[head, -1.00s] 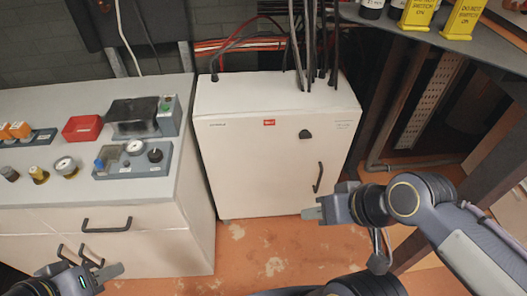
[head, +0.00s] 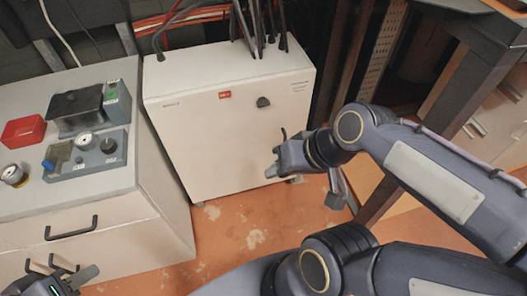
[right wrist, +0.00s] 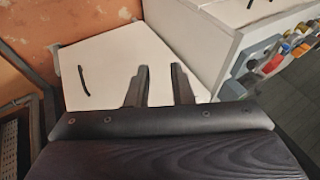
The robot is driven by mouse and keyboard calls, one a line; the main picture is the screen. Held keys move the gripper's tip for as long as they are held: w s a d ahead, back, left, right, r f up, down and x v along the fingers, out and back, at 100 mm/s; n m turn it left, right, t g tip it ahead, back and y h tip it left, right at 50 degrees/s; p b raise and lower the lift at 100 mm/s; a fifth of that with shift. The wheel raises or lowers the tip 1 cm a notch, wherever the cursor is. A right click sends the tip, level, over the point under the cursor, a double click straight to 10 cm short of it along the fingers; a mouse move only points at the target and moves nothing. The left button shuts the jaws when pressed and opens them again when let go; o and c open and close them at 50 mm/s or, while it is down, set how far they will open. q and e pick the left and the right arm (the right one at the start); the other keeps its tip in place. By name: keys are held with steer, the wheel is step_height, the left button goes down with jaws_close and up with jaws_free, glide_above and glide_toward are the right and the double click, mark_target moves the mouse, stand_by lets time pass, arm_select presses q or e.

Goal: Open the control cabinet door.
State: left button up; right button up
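The white control cabinet (head: 215,140) stands on the floor with its front door closed. A dark knob (head: 263,101) sits high on the door, and a dark vertical handle (head: 284,134) is near its right edge, partly hidden by my right gripper. My right gripper (head: 273,167) is in front of the handle. In the right wrist view, its two fingers (right wrist: 159,86) are apart with nothing between them, and the handle (right wrist: 83,82) lies to their left on the door. My left gripper (head: 86,275) is low at the left edge, by the bench drawers; its opening is unclear.
A bench (head: 90,196) with drawers and a control panel (head: 86,155) stands left of the cabinet. Black cables (head: 258,25) rise from the cabinet top. A dark table frame (head: 465,95) is at the right. The orange floor (head: 235,228) in front of the cabinet is bare.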

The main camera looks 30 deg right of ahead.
steer(key=w+d+f+m+t+y+b, duration=0.1)
steer(key=w+d+f+m+y+b, duration=0.25)
steer(key=w+f+m+b, duration=0.55)
steer(key=w+d+f+m+t+y+b, duration=0.1)
steer(key=w+d+f+m+y+b, duration=0.3)
steer(key=w+f+b, duration=0.95)
steer(key=w+d+f+m+t+h+b, duration=0.25)
steer(key=d+f+m+t, duration=0.25)
steer(key=d+f+m, duration=0.45)
steer(key=w+d+f+m+t+h+b, duration=0.1)
steer(key=d+f+m+t+h+b, duration=0.35)
steer(key=d+f, duration=0.85)
steer(key=w+a+f+m+y, duration=0.1)
steer(key=w+a, duration=0.3)
steer(key=w, duration=0.3)
steer(key=shift+w+f+m, duration=0.3)
steer(key=shift+w+m, duration=0.05)
steer(key=shift+m, duration=0.05)
steer(key=shift+a, duration=0.1)
jaws_close()
